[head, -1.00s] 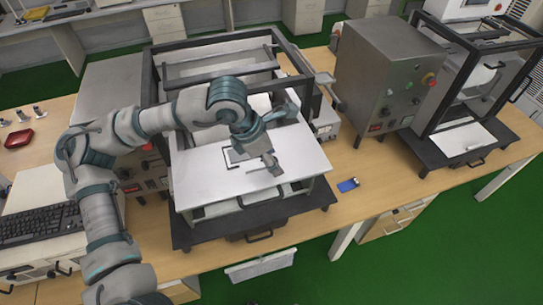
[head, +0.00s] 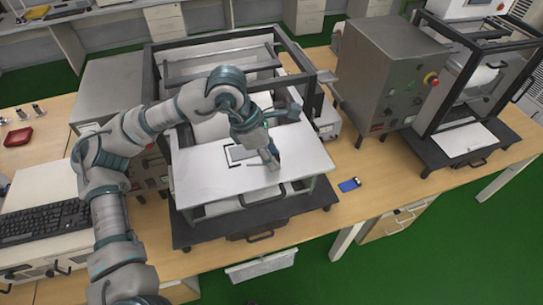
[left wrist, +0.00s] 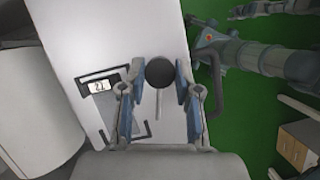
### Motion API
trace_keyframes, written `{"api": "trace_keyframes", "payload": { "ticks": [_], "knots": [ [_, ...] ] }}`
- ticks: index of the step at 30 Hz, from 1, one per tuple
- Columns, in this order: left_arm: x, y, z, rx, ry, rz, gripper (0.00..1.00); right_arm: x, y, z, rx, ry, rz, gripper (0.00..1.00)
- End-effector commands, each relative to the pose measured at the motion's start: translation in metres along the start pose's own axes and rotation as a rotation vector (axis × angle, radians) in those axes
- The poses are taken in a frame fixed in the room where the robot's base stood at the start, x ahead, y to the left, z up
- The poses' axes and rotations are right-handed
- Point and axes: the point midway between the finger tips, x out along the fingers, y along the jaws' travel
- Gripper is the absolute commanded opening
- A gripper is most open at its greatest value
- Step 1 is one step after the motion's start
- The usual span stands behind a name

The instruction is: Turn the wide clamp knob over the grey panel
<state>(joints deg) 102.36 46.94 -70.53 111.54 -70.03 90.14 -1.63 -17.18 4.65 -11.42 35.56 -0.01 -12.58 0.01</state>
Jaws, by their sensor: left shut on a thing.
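The knob (left wrist: 160,72) is a dark round disc in the left wrist view, with a pale bar extending below it. My left gripper (left wrist: 161,76) has its two fingers on either side of the knob and is shut on it. A small grey panel (left wrist: 104,92) with a numeric display, bordered by dark brackets, lies beside the gripper on the pale plate. In the head view the same panel (head: 240,153) sits just left of my left gripper (head: 272,162), whose fingers hide the knob. My right arm seems to show in the left wrist view, its gripper (left wrist: 198,38) unclear.
A dark frame (head: 290,48) stands around the back of the pale plate (head: 215,180). A grey control box (head: 385,75) with a red button is to the right. A small blue object (head: 349,185) lies on the wooden table. Bare tabletop lies around it.

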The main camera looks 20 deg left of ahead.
Motion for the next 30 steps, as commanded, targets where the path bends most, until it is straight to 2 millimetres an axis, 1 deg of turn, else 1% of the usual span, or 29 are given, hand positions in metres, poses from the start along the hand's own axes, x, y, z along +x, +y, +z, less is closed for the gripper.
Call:
{"api": "trace_keyframes", "payload": {
  "ticks": [7, 19, 26, 30],
  "knots": [
    [0.001, 0.002, 0.001, 0.213, -0.003, -0.091, 0.00, 0.004, -0.002, 0.000, 0.000, 0.000, -0.002, 0.43],
    [0.001, 0.003, 0.002, 0.565, -0.002, -0.236, 0.00, 0.001, -0.003, 0.000, 0.000, 0.000, -0.003, 0.43],
    [0.000, 0.004, 0.003, 0.766, -0.002, -0.319, 0.00, -0.003, -0.002, -0.001, 0.000, 0.000, -0.003, 0.43],
    [-0.001, 0.004, 0.003, 0.883, 0.000, -0.367, 0.00, -0.009, -0.002, -0.002, 0.000, 0.001, -0.003, 0.43]
  ]
}}
